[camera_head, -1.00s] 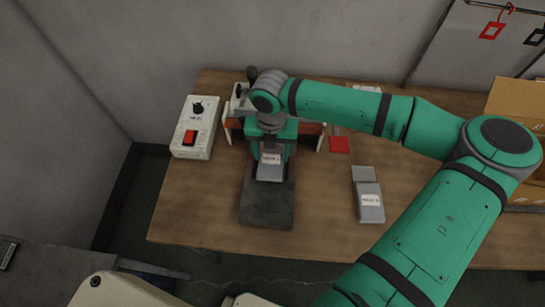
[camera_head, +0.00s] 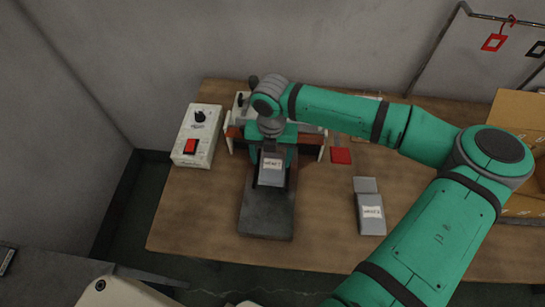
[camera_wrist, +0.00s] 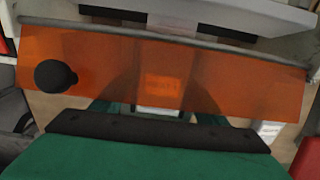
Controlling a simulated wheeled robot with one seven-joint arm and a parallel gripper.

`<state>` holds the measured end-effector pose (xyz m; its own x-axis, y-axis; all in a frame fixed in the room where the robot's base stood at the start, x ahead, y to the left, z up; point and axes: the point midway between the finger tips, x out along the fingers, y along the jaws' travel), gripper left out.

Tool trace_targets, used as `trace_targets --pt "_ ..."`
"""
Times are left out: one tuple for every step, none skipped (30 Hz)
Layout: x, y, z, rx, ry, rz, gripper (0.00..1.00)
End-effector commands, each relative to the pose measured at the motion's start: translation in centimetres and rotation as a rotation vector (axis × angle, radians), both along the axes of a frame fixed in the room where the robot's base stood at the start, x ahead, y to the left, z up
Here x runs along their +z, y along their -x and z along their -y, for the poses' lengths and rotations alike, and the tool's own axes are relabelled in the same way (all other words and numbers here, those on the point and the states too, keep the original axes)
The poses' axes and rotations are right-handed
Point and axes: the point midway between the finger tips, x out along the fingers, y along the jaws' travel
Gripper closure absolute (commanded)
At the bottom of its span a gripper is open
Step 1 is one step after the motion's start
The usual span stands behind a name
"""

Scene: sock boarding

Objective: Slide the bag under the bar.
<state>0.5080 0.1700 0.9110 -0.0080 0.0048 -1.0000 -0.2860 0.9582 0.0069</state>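The grey bag (camera_head: 272,171) with a white label lies at the near end of my gripper, over a dark grey plate (camera_head: 266,218). My gripper (camera_head: 273,153) is at the machine's front, one finger along each side of the bag, seemingly closed on its edges. In the wrist view, the fingers and the bag's label (camera_wrist: 162,85) show dimly through an orange see-through panel (camera_wrist: 235,80). Behind the panel are a pale machine part with a dark bar (camera_wrist: 178,23). My arm and the panel hide much of the bar in the head view.
A white control box (camera_head: 197,135) with a red switch stands at left. A second grey bag (camera_head: 369,207) and a red card (camera_head: 341,156) lie to the right on the wooden table (camera_head: 322,225). A cardboard box (camera_head: 520,112) is at far right.

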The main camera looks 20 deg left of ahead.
Motion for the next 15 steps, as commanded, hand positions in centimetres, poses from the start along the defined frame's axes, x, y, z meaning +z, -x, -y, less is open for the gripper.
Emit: trace_targets --pt "0.2 -1.0 0.2 -0.007 -0.003 0.020 0.21" --pt "0.2 -1.1 0.2 -0.007 -0.002 0.020 0.21" --pt "0.2 -1.1 0.2 -0.007 -0.001 0.021 0.21" --pt "0.2 -1.1 0.3 -0.008 -0.001 0.021 0.21" --pt "0.3 -1.1 0.3 -0.008 -0.001 0.021 0.21" --pt "0.4 -1.1 0.3 -0.008 0.000 0.021 0.21" --pt "0.6 -1.1 0.3 -0.008 0.000 0.021 0.21" --pt "0.8 -1.1 0.3 -0.008 0.000 0.021 0.21" --pt "1.2 -1.1 0.4 -0.008 0.001 0.021 0.21" --pt "1.6 -1.1 0.4 -0.009 0.001 0.022 0.21" --pt "2.1 -1.1 0.3 -0.009 0.000 0.023 0.21" --pt "2.8 -1.1 0.4 -0.009 0.000 0.024 0.21" --pt "3.3 -1.1 0.4 -0.009 0.000 0.023 0.21" --pt "3.9 -1.1 0.3 -0.009 -0.001 0.022 0.21" --pt "4.7 -1.0 0.3 -0.008 -0.001 0.022 0.21"
